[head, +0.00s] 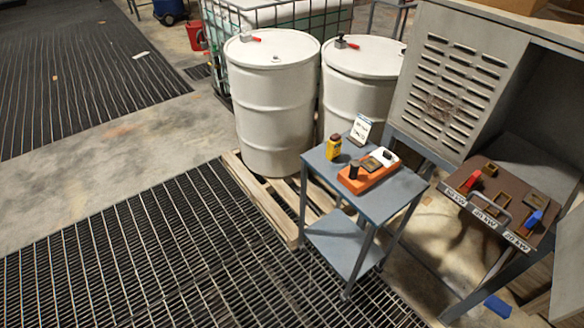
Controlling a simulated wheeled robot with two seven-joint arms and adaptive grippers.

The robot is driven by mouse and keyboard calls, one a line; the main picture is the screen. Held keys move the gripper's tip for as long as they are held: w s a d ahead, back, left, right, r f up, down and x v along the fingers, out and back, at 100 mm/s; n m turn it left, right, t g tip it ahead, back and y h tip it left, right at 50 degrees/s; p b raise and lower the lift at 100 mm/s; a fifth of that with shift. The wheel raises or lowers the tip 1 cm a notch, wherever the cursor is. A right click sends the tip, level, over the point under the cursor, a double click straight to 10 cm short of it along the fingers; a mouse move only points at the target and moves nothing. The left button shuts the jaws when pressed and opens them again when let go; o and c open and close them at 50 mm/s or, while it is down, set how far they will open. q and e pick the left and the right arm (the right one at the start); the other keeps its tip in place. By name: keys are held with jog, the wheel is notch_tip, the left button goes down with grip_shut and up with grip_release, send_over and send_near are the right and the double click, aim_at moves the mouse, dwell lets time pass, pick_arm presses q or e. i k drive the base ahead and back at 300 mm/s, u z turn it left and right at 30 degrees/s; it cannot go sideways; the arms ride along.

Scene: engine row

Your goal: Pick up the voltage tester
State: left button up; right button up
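A small yellow handheld device with a darker top (333,146), which looks like the voltage tester, stands near the back left corner of a blue-grey two-tier cart (348,249). Its details are too small to be sure. Right of it on the cart top lies an orange block (352,185) with a black knob and a grey and white part on it. A small white sign (361,129) with dark print stands at the cart's back edge. Neither of my grippers is in view.
Two white drums (272,110) stand on a wooden pallet (262,200) behind the cart. A brown panel (490,222) with red, brass and blue items sits to the right, below a louvred grey cabinet (455,85). The grated floor (150,260) at front left is clear.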

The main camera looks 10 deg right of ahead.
aim_at(334, 145)
jog(key=u, duration=0.25)
jog(key=k, duration=0.4)
jog(key=z, duration=0.95)
jog(key=i, duration=1.4)
jog(key=u, duration=0.9)
jog(key=i, duration=0.55)
jog(key=u, duration=0.6)
